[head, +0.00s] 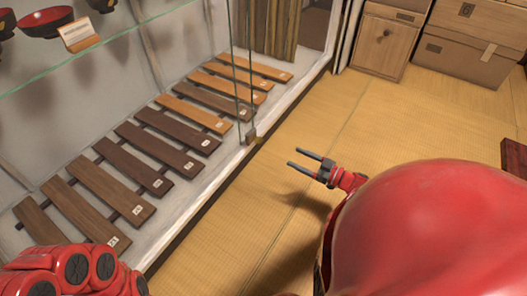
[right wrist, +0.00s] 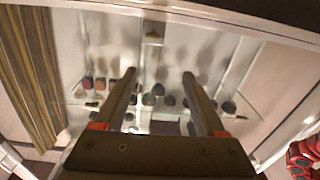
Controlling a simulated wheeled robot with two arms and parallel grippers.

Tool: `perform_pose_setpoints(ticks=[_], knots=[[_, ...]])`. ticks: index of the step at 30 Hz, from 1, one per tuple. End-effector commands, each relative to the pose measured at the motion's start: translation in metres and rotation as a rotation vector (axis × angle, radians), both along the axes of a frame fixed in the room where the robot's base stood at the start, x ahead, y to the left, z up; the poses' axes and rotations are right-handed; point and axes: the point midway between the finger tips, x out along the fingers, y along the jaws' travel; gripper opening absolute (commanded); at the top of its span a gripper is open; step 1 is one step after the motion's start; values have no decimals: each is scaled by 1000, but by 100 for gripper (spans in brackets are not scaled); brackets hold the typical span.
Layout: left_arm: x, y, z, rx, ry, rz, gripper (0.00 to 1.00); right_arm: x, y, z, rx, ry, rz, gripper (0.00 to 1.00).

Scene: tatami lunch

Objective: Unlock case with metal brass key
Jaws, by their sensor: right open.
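The glass-fronted display case (head: 228,166) fills the left of the head view. A small brass-coloured lock (head: 250,137) sits low on the edge of its glass doors. A similar brass-coloured piece (right wrist: 153,39) shows near the top of the right wrist view. My right gripper (head: 293,157) is open and empty, with its fingers apart, to the right of the lock and clear of the case. Its two fingers also show in the right wrist view (right wrist: 160,73). I see no key in either view. My left gripper is not in view, only red arm parts at lower left.
Several numbered wooden slats (head: 130,165) lie in the case, under a glass shelf with dark red bowls (head: 45,22) and a card (head: 78,34). Wooden cabinets (head: 391,36) stand at the back right. The tatami floor (head: 345,115) before the case is clear.

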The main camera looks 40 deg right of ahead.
Motion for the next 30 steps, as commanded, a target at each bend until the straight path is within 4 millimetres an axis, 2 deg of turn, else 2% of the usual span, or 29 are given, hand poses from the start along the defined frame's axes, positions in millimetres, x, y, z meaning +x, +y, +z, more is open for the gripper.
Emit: perform_pose_setpoints(ticks=[1,2,5,8,15,24,30], knots=[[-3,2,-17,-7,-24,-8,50,-4,-8,-15,15,17,-12,72],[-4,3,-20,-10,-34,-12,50,-6,-10,-18,23,27,-17,72],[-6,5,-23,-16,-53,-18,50,-8,-14,-22,36,43,-24,72],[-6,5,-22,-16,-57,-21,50,1,-10,-20,38,46,-22,72],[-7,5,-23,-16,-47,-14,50,48,10,-19,36,42,-20,72],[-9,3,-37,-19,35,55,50,113,36,-22,33,41,-22,72],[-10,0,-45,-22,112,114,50,140,47,-22,33,42,-23,72]])
